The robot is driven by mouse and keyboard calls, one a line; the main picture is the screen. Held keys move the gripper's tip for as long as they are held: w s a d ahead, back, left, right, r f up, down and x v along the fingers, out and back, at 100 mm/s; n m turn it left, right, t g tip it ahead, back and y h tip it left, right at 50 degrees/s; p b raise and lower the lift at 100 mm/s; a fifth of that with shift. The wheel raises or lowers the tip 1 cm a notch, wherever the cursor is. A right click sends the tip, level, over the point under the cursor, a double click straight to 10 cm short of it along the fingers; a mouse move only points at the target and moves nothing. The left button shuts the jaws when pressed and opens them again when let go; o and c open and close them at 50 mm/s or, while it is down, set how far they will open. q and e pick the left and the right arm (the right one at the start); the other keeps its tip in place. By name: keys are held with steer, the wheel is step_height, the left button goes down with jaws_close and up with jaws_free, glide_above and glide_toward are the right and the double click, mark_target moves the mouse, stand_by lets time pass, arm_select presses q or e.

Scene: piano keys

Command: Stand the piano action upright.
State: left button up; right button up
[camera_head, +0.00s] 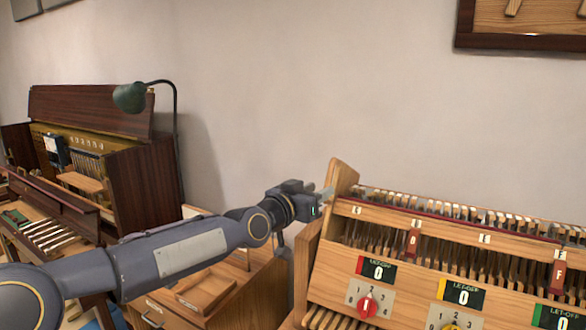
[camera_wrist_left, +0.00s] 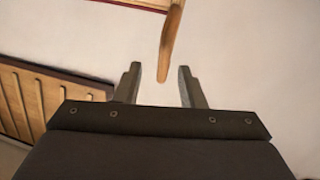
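The piano action (camera_head: 450,215) is a long wooden rack of hammers and rails at the right of the head view. It runs out of the right edge, and its wooden end piece (camera_head: 342,178) rises at its left end. I cannot tell exactly how far it leans. My left gripper (camera_head: 322,192) is beside the top of that end piece. In the left wrist view, the gripper (camera_wrist_left: 161,85) is open, its two fingers apart. A narrow wooden bar (camera_wrist_left: 173,40) reaches down with its tip between the fingers, with gaps on both sides. My right gripper is out of view.
Below the action is a wooden panel with number displays (camera_head: 378,270) and a red knob (camera_head: 367,306). A wooden cabinet with a small tray (camera_head: 205,290) lies below my left arm. An upright piano (camera_head: 140,190) and a green lamp (camera_head: 130,97) stand at the left.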

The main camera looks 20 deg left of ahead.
mark_target(327, 182)
arm_select(q)
steer(key=p+x, duration=0.1)
steer(key=x, duration=0.1)
steer(key=p+x, duration=0.1)
steer(key=x, duration=0.1)
steer(key=p+x, duration=0.1)
steer(key=x, duration=0.1)
steer(key=shift+w+a+r+p, duration=0.2)
steer(key=shift+w+r+p, duration=0.15)
steer(key=shift+w+r, duration=0.1)
steer(key=shift+w+d+f, duration=0.15)
steer(key=shift+w+d, duration=0.15)
steer(key=shift+w, duration=0.35)
jaws_close()
